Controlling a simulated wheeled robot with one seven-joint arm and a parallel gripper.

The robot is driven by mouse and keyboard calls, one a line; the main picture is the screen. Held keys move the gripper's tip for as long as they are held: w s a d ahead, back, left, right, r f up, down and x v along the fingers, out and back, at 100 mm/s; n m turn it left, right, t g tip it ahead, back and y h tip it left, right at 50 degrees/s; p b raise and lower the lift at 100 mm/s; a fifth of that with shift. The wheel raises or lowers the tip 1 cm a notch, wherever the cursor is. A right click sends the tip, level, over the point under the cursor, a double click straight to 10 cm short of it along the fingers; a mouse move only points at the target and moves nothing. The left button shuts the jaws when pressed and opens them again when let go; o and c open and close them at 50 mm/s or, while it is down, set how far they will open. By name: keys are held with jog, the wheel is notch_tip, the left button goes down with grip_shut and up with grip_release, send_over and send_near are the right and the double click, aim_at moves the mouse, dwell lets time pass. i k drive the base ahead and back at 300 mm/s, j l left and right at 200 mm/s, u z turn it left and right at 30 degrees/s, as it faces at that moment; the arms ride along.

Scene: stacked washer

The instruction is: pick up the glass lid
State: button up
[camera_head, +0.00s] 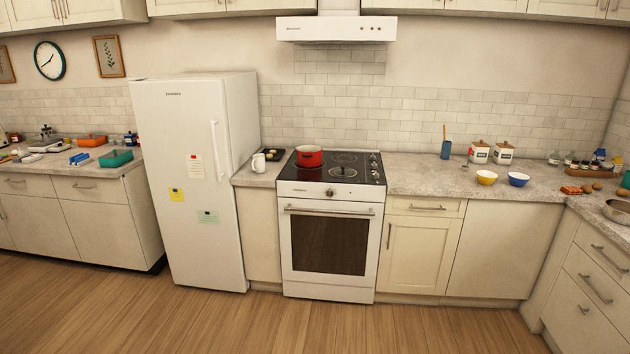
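What looks like the glass lid (342,172) lies flat on the front right of the black cooktop. It is a small clear disc with a pale rim and a dark knob in the middle, though it is small in the picture. A red pot (309,156) stands on the cooktop to its left. The lid is apart from the pot. My gripper is not in view.
The white stove (330,240) stands between a tall white fridge (195,130) and a counter (415,178). A white mug (258,163) is left of the cooktop. Yellow (486,178) and blue bowls (518,180) are on the right counter. The wooden floor in front is clear.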

aim_at(343, 172)
jog(key=i+u, duration=0.2)
jog(key=i, duration=2.05)
jog(key=i+l+u, duration=0.15)
jog(key=i+u, duration=0.25)
jog(key=i, duration=0.15)
jog(key=i+l+u, duration=0.85)
jog(key=i, duration=0.2)
